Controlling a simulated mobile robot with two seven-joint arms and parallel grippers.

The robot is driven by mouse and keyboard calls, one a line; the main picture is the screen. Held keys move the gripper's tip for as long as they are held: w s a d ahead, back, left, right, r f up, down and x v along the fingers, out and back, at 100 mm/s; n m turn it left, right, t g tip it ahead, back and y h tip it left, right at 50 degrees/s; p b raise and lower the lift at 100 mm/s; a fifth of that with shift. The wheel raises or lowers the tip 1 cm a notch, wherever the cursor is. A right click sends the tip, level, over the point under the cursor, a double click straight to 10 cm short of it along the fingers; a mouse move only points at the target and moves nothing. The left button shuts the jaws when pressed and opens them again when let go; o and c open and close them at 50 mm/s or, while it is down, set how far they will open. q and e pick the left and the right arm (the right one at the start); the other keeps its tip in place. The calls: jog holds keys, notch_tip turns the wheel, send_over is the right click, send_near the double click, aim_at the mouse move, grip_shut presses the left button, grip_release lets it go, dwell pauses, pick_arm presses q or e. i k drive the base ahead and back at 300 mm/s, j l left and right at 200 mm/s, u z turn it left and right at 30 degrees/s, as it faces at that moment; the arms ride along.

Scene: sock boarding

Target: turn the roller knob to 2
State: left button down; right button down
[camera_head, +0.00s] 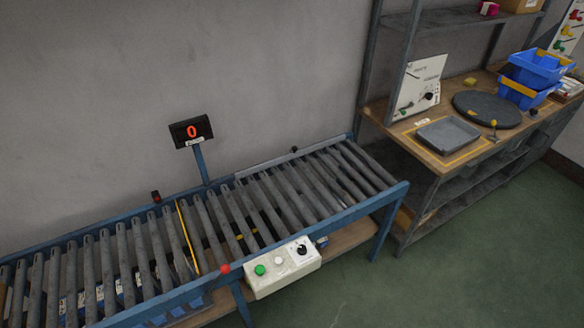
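A black knob (301,249) sits at the right end of a cream control box (283,268) on the near rail of the roller conveyor. Its markings are too small to read. The box also carries a green button (260,270) and a white button (279,261). Another black knob (428,97) is on a white panel standing on the workbench. A display on a blue post (191,132) shows a red 0. Neither of my grippers is in view.
The roller conveyor (398,189) runs from lower left towards the workbench. A red button (225,269) is on its near rail. The workbench (397,124) holds a grey tray, a dark round plate and blue bins. Green floor in front is clear.

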aim_at(302, 250)
jog(key=j+z, duration=0.15)
jog(key=z, duration=0.2)
jog(key=i+j+z, duration=0.2)
jog(key=i+j, duration=0.2)
jog(key=i+j+z, duration=0.25)
jog(key=i+j, duration=0.2)
jog(key=i+j+z, duration=0.2)
jog(key=i+j, duration=0.2)
jog(key=j, duration=0.25)
